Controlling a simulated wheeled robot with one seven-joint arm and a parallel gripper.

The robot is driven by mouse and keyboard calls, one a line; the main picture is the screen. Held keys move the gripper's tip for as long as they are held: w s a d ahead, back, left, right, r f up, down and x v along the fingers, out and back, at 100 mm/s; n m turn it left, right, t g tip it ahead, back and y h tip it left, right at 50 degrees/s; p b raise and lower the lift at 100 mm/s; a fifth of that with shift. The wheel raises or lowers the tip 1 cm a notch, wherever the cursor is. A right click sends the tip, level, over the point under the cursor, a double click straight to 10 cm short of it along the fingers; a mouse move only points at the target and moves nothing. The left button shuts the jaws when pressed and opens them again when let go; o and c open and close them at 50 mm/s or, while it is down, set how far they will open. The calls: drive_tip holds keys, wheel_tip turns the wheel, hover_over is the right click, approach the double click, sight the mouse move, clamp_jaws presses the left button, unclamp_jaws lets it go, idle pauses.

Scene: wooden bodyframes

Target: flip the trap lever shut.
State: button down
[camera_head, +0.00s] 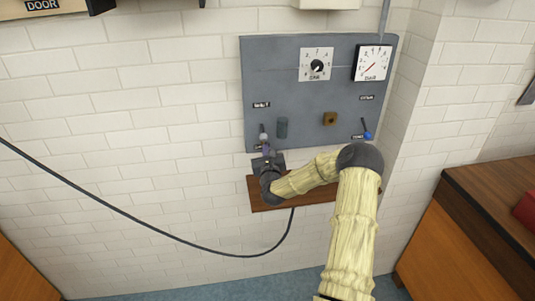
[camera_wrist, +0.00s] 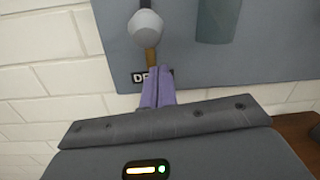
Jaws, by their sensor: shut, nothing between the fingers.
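A lever with a pale grey ball knob (camera_head: 263,137) is at the lower left of the grey wall panel (camera_head: 290,85). A label starting "DE" is partly hidden behind my fingers. A blue-ended lever (camera_head: 367,135) is at the panel's lower right, its label too small to read. I cannot tell which lever is the trap lever. My gripper (camera_head: 266,149) is shut and empty just below the pale knob. Its purple fingertips (camera_wrist: 159,70) are together; contact with the stem is unclear.
A grey cylinder (camera_head: 282,128) stands out from the panel just right of the pale knob. A wooden shelf (camera_head: 262,199) lies below my gripper. A black cable hangs across the wall.

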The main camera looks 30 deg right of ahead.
sight(263, 132)
drive_tip(key=shift+s+a+r+p, duration=0.2)
drive_tip(key=shift+s+r, duration=0.05)
drive_tip(key=shift+r, duration=0.35)
drive_tip(key=shift+s+a+r+p, duration=0.2)
drive_tip(key=shift+r, duration=0.4)
drive_tip(key=shift+d+r, duration=0.1)
drive_tip(key=shift+d, duration=0.05)
drive_tip(key=shift+s+a+r+g+p, duration=0.15)
drive_tip(key=shift+s+a+g+p, duration=0.2)
drive_tip(key=shift+p, duration=0.35)
drive_tip(key=shift+w+d, duration=0.1)
drive_tip(key=shift+d, duration=0.1)
